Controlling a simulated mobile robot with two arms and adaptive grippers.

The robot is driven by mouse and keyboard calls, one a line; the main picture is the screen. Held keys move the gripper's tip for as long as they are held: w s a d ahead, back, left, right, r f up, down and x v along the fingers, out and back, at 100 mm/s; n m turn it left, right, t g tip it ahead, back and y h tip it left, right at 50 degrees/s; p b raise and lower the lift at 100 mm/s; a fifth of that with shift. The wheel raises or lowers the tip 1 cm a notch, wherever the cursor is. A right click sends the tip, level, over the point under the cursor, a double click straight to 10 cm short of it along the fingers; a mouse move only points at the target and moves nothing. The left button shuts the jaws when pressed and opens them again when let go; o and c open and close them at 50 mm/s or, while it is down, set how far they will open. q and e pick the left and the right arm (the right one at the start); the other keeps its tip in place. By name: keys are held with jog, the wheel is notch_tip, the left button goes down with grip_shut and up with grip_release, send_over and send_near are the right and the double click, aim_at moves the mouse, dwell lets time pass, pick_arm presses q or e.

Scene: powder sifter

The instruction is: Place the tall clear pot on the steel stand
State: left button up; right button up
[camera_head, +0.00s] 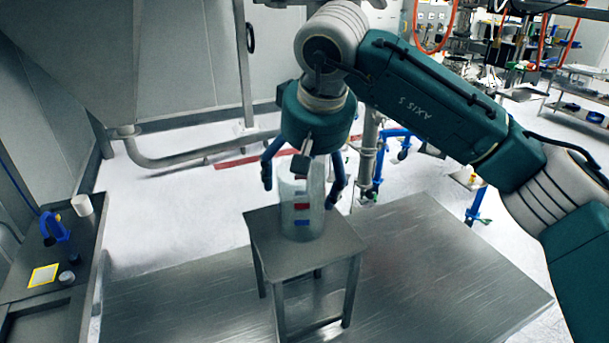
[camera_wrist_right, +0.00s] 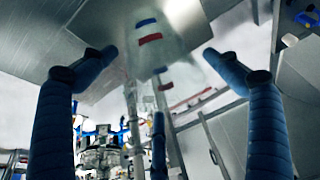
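The tall clear pot (camera_head: 300,212) stands upright on the steel stand (camera_head: 270,245), near the back of its top. It has red and blue marks on its side. My right gripper (camera_head: 300,192) is above the pot, pointing down, with its blue fingers spread on either side of the pot's upper part. In the right wrist view the pot (camera_wrist_right: 165,42) lies between the open fingers (camera_wrist_right: 160,55), with gaps at both sides. The stand's top (camera_wrist_right: 85,20) shows behind it. My left gripper is not in view.
The stand rests on a wide steel platform (camera_head: 440,265) with free room to its right. At the left, a steel bench (camera_head: 85,275) carries a white cup (camera_head: 82,205), a blue tool (camera_head: 55,230) and a yellow-edged square (camera_head: 44,275). A large steel hopper (camera_head: 80,60) hangs at the upper left.

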jog(key=a+b+v, duration=0.1)
jog(key=b+v, duration=0.1)
jog(key=v, duration=0.5)
jog(key=shift+d+r, duration=0.4)
jog(key=shift+d, duration=0.15)
jog(key=shift+s, duration=0.1)
